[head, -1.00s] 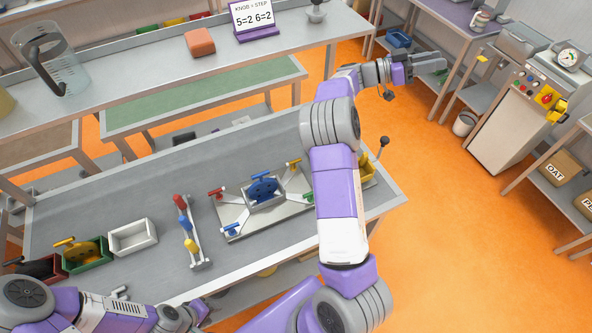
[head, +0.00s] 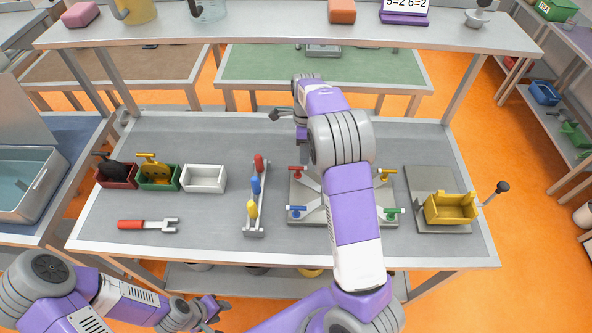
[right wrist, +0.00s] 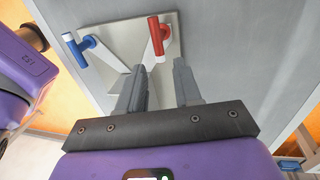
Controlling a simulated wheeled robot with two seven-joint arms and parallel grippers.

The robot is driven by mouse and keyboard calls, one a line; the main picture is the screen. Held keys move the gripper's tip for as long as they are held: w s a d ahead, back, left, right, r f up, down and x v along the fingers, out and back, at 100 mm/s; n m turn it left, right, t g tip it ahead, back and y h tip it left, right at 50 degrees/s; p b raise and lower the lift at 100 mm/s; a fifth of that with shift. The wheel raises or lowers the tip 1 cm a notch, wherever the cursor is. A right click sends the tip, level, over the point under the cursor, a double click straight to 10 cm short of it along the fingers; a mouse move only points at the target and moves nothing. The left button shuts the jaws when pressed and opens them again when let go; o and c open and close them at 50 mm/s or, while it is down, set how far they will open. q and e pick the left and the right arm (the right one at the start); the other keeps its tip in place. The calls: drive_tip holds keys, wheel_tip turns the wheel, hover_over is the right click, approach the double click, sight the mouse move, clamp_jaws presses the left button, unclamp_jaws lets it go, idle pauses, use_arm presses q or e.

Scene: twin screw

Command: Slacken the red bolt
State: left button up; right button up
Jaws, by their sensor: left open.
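The red bolt (head: 296,171), a T-shaped handle, stands at the far left corner of the grey fixture plate (head: 312,222). It also shows in the right wrist view (right wrist: 160,38), just beyond my fingertips and apart from them. My right gripper (right wrist: 160,78) is open and empty, pointing towards the plate's left side. In the head view my right arm hides the plate's middle. The blue bolt (head: 296,211) is at the near left corner, the yellow bolt (head: 386,174) far right, the green bolt (head: 393,212) near right. My left gripper (head: 214,311) is open and empty by the table's front edge.
A rack (head: 254,228) with red, blue and yellow handles stands left of the plate. A red-handled fork tool (head: 148,225) lies at the left. Red (head: 117,183), green (head: 158,183) and white (head: 204,179) bins stand behind it. A yellow holder (head: 450,209) is at the right.

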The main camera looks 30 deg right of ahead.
sight(304, 168)
drive_tip(key=f, duration=0.4)
drive_tip(key=s+f+b, duration=0.1)
drive_tip(key=f, duration=0.1)
drive_tip(key=shift+s+a+f, duration=0.1)
drive_tip(key=shift+a+f, duration=0.2)
drive_tip(key=shift+f, duration=0.05)
clamp_jaws()
